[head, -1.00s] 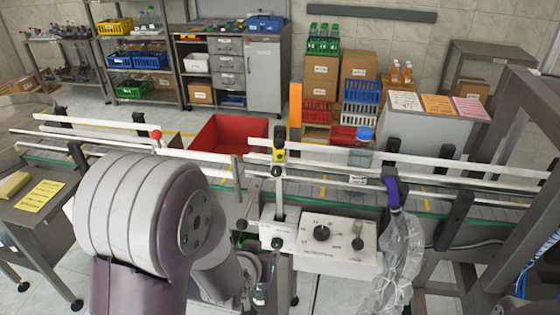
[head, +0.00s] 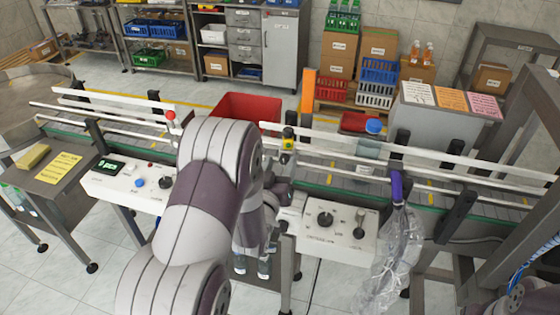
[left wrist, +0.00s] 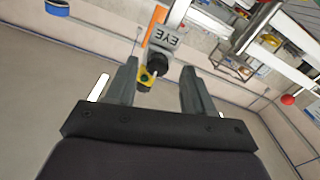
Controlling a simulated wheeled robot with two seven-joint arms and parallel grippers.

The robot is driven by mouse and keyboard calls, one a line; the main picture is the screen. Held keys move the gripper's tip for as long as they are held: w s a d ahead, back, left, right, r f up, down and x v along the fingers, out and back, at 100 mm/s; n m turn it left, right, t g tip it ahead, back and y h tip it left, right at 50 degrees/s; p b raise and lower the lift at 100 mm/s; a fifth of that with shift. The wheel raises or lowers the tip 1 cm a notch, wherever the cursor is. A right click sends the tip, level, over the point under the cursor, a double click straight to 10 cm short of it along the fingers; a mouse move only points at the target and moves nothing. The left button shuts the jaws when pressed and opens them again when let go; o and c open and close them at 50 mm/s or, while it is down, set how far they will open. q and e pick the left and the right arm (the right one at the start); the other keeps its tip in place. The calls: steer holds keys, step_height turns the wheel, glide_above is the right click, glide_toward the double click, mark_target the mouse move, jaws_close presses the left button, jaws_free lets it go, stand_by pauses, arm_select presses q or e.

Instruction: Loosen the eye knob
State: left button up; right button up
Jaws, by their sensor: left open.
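In the left wrist view, the grey block marked EYE (left wrist: 164,38) carries a black round knob (left wrist: 158,63), with a yellow piece (left wrist: 146,77) beside it. My left gripper (left wrist: 160,67) is open, with one finger on each side of the knob and a visible gap on the right. I cannot tell whether the left finger touches the yellow piece. In the head view, the yellow and black eye unit (head: 288,140) stands on its post by the conveyor rail. My left arm hides most of the left gripper there.
The conveyor's white rails (head: 420,155) run across behind the eye. A white control box (head: 335,230) with dials is to its right, with a clear plastic bag (head: 395,255) hanging beyond. Another control panel (head: 128,185) is at left. A red bin (head: 246,107) stands behind.

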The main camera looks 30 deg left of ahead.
arm_select(q)
steer(key=shift+w+a, duration=0.1)
steer(key=shift+w, duration=0.1)
steer(key=shift+w+d, duration=0.1)
steer(key=shift+d, duration=0.3)
steer(key=shift+c, duration=0.4)
steer(key=shift+a, duration=0.15)
jaws_close()
